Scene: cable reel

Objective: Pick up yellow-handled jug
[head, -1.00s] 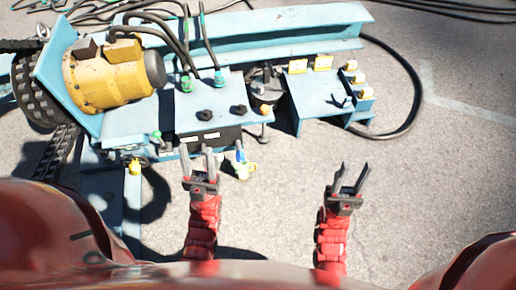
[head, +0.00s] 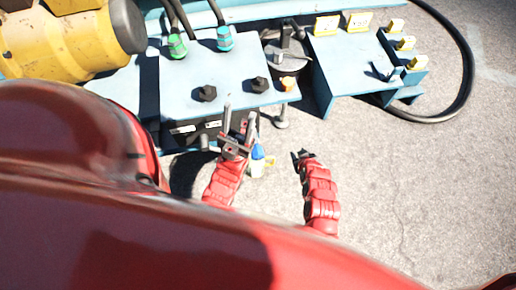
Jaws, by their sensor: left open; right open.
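A small blue, white and yellow object (head: 258,161) stands on the pavement in the head view, just in front of the blue machine. It appears to be the yellow-handled jug, but it is too small and too covered to make out a handle. My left gripper (head: 239,118) is open, immediately left of it in the picture, and its fingers cover part of it. I cannot tell whether they touch. My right gripper (head: 300,156) is open and empty, a short way to the right of the object, over bare pavement.
The blue machine deck (head: 185,85) with black knobs and hose fittings stands close beyond my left gripper. A yellow motor (head: 60,45) is at upper left. A blue stand (head: 345,70) with yellow tags and a black hose (head: 468,75) are at upper right. The pavement at right is clear.

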